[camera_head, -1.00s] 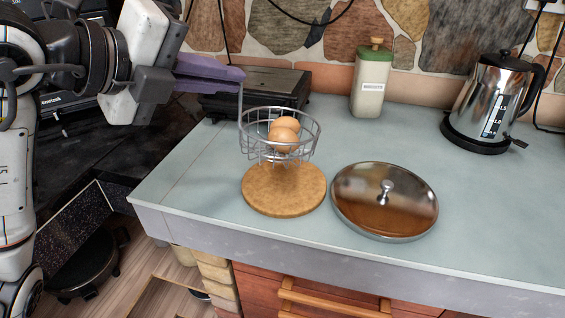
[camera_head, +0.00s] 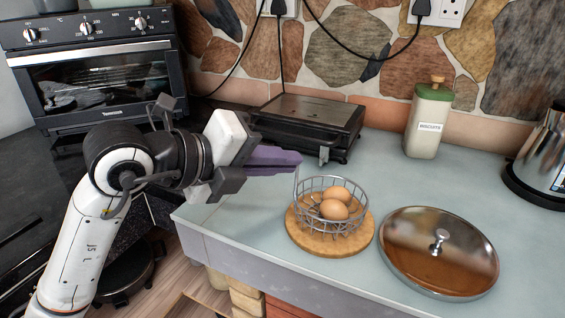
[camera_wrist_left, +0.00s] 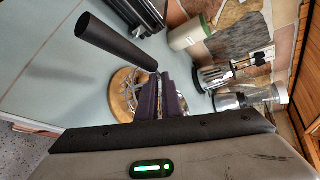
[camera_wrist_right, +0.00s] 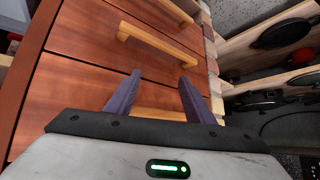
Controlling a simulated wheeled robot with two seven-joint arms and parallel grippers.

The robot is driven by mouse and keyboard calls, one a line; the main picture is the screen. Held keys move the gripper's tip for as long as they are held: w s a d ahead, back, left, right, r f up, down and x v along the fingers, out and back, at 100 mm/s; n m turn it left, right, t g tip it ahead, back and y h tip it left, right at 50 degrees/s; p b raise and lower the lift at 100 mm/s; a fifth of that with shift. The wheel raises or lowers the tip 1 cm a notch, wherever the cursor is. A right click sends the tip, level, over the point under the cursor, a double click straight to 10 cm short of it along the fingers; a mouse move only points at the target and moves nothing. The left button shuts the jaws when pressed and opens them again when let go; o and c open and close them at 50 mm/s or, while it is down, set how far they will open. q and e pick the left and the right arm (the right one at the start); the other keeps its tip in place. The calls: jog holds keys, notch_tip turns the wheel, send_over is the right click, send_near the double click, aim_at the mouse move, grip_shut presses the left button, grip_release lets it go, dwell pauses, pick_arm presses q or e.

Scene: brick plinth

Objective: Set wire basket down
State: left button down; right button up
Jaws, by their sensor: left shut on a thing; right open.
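The wire basket (camera_head: 310,212) holds brown eggs (camera_head: 335,207) and is upright over a round cork board (camera_head: 300,240) on the counter. Its base looks down on the board, though a small gap is hard to rule out. My left gripper (camera_head: 298,158) is shut on the upright wire at the basket's left side. In the left wrist view, the purple fingers (camera_wrist_left: 163,97) hide part of the basket; the board (camera_wrist_left: 118,80) shows beyond them. My right gripper (camera_wrist_right: 153,95) is open and empty in front of wooden drawers, and shows only in the right wrist view.
A steel lid (camera_head: 470,255) lies close to the board's right. A black grill (camera_head: 310,118) stands behind, with a biscuit jar (camera_head: 428,125) and a kettle (camera_head: 545,160) further right. The counter's front edge (camera_head: 250,265) is near the board.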

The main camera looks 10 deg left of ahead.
pick_arm(q)
jog(key=c, duration=1.9)
grip_release()
jog(key=shift+f, duration=0.25)
jog(key=shift+r, duration=0.1)
jog(key=v, duration=1.2)
jog(key=shift+r, duration=0.15)
jog(key=shift+d, duration=0.1)
